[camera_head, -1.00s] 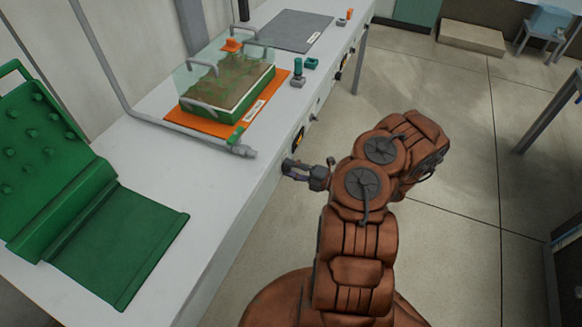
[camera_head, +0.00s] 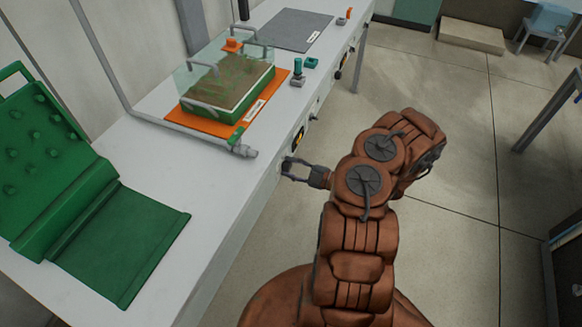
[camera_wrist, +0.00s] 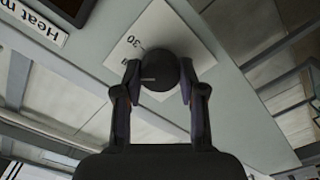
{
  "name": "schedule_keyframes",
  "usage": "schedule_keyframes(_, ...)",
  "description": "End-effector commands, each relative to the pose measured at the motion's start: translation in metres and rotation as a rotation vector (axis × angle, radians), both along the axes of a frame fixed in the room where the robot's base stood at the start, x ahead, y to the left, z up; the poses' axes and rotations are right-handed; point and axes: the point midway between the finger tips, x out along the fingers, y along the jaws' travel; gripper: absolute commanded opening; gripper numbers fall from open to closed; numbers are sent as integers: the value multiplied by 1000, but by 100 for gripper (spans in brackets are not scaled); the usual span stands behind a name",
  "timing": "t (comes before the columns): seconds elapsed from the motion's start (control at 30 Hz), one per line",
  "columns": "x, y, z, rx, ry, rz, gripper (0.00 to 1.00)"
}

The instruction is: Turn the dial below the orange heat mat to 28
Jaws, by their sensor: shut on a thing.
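The orange heat mat (camera_head: 190,122) lies on the white bench under a clear-lidded green tray (camera_head: 228,108). The black round dial (camera_wrist: 160,70) is on the bench's front face, on a white scale plate (camera_wrist: 185,30) where "30" is readable. A light pointer line shows on the dial's left side; the number it meets is not clear. My gripper (camera_wrist: 158,76) is shut on the dial, one finger on each side. In the head view my gripper (camera_head: 288,170) is at the bench front, below the mat; the dial cannot be made out there.
A "Heat m..." label (camera_wrist: 32,22) and a dark-framed panel (camera_wrist: 70,8) sit beside the dial plate. A grey pipe end (camera_head: 243,151) lies near the bench edge. A green stand (camera_head: 118,245) is on the near bench.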

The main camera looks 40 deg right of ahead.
Motion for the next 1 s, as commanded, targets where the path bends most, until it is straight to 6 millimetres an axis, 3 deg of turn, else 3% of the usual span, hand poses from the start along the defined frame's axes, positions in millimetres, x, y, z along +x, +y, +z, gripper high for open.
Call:
schedule_keyframes(0.53, 0, -1, 0, 18, 13, -3, 5)
schedule_keyframes(0.57, 0, -1, 0, 18, 12, -2, 43)
schedule_keyframes(0.77, 0, -1, 0, 18, 11, -2, 64)
schedule_keyframes(1.0, 0, 0, 0, 18, 12, -1, 66)
